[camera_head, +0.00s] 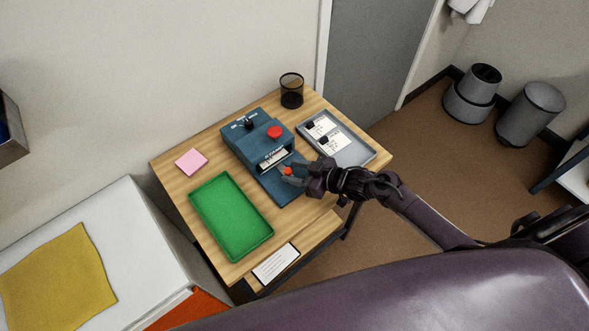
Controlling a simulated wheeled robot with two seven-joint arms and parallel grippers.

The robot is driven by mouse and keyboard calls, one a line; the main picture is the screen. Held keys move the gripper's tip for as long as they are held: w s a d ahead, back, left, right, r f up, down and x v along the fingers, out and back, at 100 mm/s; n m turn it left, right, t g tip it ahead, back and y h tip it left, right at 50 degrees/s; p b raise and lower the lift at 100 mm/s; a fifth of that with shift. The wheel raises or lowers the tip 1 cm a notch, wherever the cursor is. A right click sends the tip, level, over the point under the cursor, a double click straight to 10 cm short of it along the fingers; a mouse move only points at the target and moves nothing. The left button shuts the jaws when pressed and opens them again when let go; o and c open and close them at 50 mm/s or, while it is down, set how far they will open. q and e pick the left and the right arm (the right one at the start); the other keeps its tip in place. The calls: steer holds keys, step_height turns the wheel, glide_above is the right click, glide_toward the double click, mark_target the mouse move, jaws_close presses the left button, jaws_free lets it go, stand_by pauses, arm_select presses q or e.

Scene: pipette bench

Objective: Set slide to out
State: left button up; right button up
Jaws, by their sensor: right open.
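A blue box-shaped device (245,137) stands on the wooden table, with a red round button and a small black knob on top. A light slot shows in its front face. A blue slide plate (268,190) extends from the device's front, with a small red knob (287,171) near its right side. My right gripper (290,174) is open, with its fingers at the red knob. I cannot tell whether they touch it. The gripper hides part of the plate's right side. My left gripper is not in view.
A green tray (268,233) lies left of the slide plate. A grey tray with labelled cards (369,154) lies to the right. A black mesh cup (291,92) stands at the back. Pink notes (191,162) lie at the left, and a white card (275,262) at the front edge.

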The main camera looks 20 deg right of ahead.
steer(key=shift+w+a, duration=0.2)
jaws_close()
steer(key=shift+f, duration=0.1)
